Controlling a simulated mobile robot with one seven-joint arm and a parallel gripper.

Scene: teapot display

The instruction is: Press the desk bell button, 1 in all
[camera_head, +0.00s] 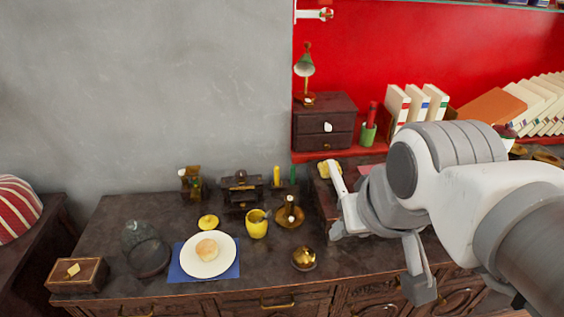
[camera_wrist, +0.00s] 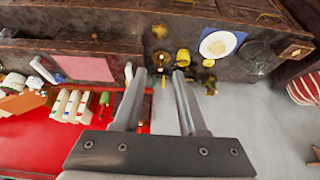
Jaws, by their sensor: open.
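The desk bell (camera_head: 304,259) is a small brass dome with a button on top. It stands near the front edge of the dark wooden counter, right of the white plate. In the wrist view the bell (camera_wrist: 159,30) shows small, beyond my fingertips. My gripper (camera_head: 378,258) is open and empty, to the right of the bell in the head view and apart from it. Both fingers of my gripper (camera_wrist: 160,75) show spread in the wrist view, with nothing between them.
A candle holder (camera_head: 290,214) and a yellow cup (camera_head: 257,224) stand behind the bell. A white plate (camera_head: 224,262) with a bun lies on a blue napkin to its left. A glass dome (camera_head: 142,245) and wooden box (camera_head: 77,275) are farther left. Books (camera_head: 417,103) line the red shelf.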

